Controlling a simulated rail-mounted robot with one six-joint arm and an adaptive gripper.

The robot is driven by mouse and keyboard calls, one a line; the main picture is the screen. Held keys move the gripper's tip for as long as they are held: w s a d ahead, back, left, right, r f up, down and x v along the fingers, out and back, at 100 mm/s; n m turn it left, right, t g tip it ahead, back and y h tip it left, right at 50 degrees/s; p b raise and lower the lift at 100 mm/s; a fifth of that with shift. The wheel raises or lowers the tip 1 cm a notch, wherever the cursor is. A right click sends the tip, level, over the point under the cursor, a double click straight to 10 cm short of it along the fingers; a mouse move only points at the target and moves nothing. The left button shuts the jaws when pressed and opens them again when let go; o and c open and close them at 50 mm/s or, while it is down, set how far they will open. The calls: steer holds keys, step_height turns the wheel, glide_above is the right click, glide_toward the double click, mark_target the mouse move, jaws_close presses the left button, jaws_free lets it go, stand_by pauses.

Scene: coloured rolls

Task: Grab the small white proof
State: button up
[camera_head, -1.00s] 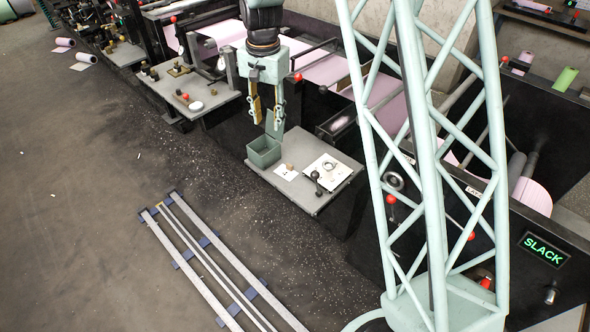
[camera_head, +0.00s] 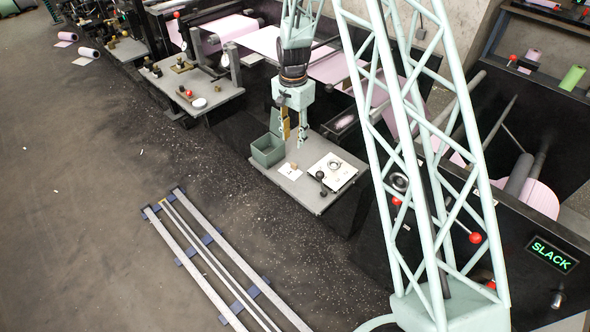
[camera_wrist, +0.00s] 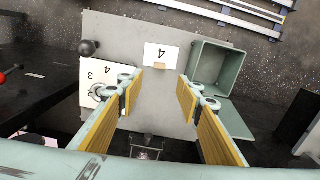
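A small white card (camera_head: 289,172) with a tan block (camera_head: 294,166) at its edge lies on the grey table, right of a green open box (camera_head: 268,151). In the wrist view the card (camera_wrist: 162,52) shows an upside-down 4, with the tan block (camera_wrist: 160,65) on its near part. My gripper (camera_head: 294,140) is open and empty, above the table. In the wrist view its yellow-padded fingers (camera_wrist: 160,92) are spread apart, with the card beyond the fingertips, between their lines. The gripper is apart from the card.
A larger white sheet (camera_head: 341,178) carries a ring, with a dark-knobbed object (camera_head: 321,177) beside it. The box (camera_wrist: 210,65) stands close to the card, right of it in the wrist view. Dark machine frames flank the table. Rails (camera_head: 214,263) lie on the open floor.

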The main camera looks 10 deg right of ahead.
steer(key=shift+f, duration=0.15)
glide_above(293, 164)
steer(key=shift+d+f+b, duration=0.15)
steer(key=shift+f+b, duration=0.2)
steer(key=shift+f, duration=3.85)
steer(key=shift+f+b, duration=0.3)
steer(key=shift+f, duration=2.3)
steer(key=c, duration=0.7)
